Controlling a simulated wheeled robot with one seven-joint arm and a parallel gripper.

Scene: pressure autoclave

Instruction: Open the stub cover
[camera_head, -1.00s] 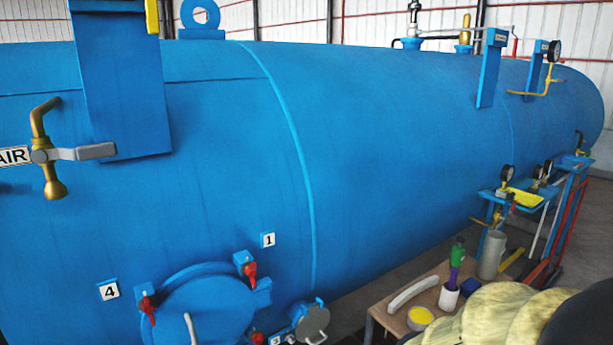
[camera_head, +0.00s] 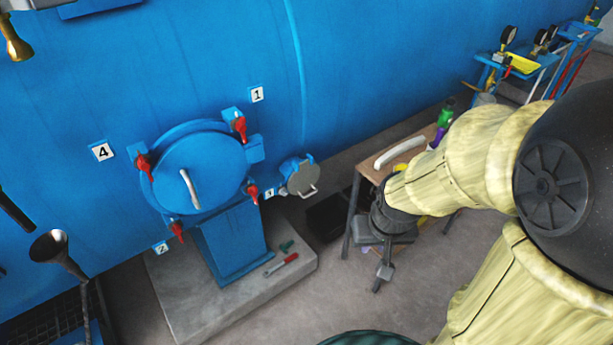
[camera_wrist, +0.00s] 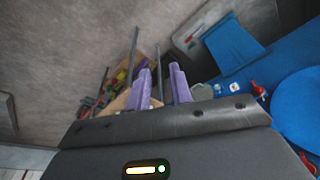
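The stub cover, a small grey round cover (camera_head: 302,178) with a bar handle, sits shut-looking on a short blue stub (camera_head: 289,168), right of the big blue round door. In the wrist view, a grey round shape, likely this cover (camera_wrist: 203,92), shows just right of the fingers. My gripper (camera_head: 381,278) hangs in front of the table, to the right of and below the cover, apart from it. In the wrist view, my gripper (camera_wrist: 160,85) shows two purple fingers with an empty gap between them.
The big blue door (camera_head: 200,170) has several red clamps and a pale handle. A concrete plinth (camera_head: 185,300) below bears a red-handled tool (camera_head: 281,264). A wooden table (camera_head: 364,170) stands behind my gripper. Floor between plinth and gripper is clear. A black funnel (camera_head: 55,248) stands at left.

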